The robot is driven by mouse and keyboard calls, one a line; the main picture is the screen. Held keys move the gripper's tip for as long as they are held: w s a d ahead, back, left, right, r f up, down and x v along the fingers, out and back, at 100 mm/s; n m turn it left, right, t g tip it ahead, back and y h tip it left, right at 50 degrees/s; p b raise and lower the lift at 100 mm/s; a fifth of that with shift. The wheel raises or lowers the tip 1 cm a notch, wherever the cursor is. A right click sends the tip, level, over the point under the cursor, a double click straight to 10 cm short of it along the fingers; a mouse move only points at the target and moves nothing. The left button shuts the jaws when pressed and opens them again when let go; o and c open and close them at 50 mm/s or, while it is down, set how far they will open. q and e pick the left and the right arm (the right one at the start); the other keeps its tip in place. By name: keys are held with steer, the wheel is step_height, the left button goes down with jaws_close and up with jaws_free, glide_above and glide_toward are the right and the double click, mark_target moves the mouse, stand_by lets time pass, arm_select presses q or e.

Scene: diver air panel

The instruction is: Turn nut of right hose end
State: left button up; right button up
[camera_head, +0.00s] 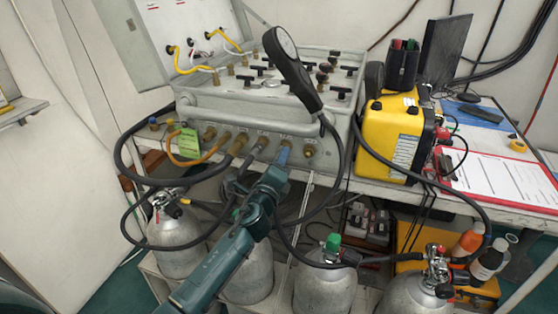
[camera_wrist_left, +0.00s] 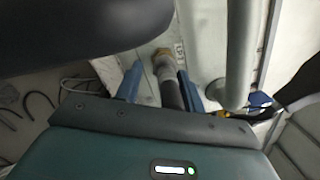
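The grey air panel (camera_head: 230,112) stands on the bench with a row of brass fittings along its lower front. My left gripper (camera_head: 283,150) reaches up to this row and covers one fitting, just left of a bare brass fitting (camera_head: 309,152). In the left wrist view, the blue fingers (camera_wrist_left: 158,85) stand apart on either side of a hose end with a brass nut (camera_wrist_left: 157,66) and dark hose. A gap shows beside the left finger; the hose lies close to the right finger, and contact there cannot be told. My right gripper is not in view.
A black gauge with a handle (camera_head: 300,75) stands out before the panel, its hose hanging down. Black hoses loop around my left arm. A yellow box (camera_head: 395,135) is at right; grey cylinders (camera_head: 325,287) stand below. The panel's grey bar (camera_wrist_left: 240,55) runs beside the right finger.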

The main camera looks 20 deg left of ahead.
arm_select(q)
steer(key=shift+o, duration=0.7)
steer(key=shift+r, duration=0.15)
steer(key=s+f, duration=0.1)
steer(key=s, duration=1.2)
steer(key=shift+d+f, duration=0.1)
